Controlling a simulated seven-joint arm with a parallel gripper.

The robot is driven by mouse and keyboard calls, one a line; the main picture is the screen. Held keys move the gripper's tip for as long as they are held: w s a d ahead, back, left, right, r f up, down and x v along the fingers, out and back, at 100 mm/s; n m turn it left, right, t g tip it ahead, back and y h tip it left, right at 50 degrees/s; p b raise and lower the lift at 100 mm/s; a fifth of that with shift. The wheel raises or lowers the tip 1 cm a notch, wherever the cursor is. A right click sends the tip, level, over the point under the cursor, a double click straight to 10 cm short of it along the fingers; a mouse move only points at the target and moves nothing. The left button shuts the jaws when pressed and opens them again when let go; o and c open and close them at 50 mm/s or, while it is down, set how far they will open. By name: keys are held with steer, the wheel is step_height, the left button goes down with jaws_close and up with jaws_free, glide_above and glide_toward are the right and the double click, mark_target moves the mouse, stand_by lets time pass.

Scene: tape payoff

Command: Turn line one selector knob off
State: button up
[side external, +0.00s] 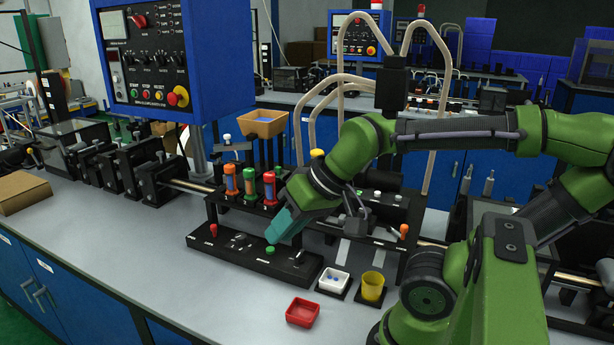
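A low black control panel (225,247) lies on the bench in front of the machine. The labels are too small to read, so I cannot tell which is the line one selector knob. My gripper (276,238) has teal fingers pointing down and left, just above the panel near the green button. Whether the fingers are parted or touch anything is not clear.
A red tray (302,312), a white tray (334,281) and a yellow cup (372,288) stand right of the panel. Coloured cylinders (250,182) stand behind it. A blue control box (215,60) hangs above left. The bench front left (120,240) is clear.

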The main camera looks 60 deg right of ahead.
steer(key=o, duration=0.6)
steer(key=w+d+g, duration=0.1)
steer(key=w+d, duration=0.1)
steer(key=w, duration=0.2)
steer(key=w+d+g, duration=0.1)
steer(key=w+d, duration=0.1)
steer(key=w, duration=0.1)
steer(key=w+d+f+g+h, duration=0.1)
steer(key=w+d, duration=0.1)
steer(key=w, duration=0.2)
steer(key=shift+w+d+f, duration=0.1)
steer(key=shift+w+d, duration=0.2)
steer(key=shift+d, duration=0.1)
steer(key=n+g, duration=0.4)
steer(key=n, duration=0.3)
glide_above(241, 236)
step_height(241, 236, down, 3)
steer(key=shift+h, duration=0.4)
step_height(241, 236, down, 16)
steer(key=shift+r, duration=0.1)
steer(key=c, duration=1)
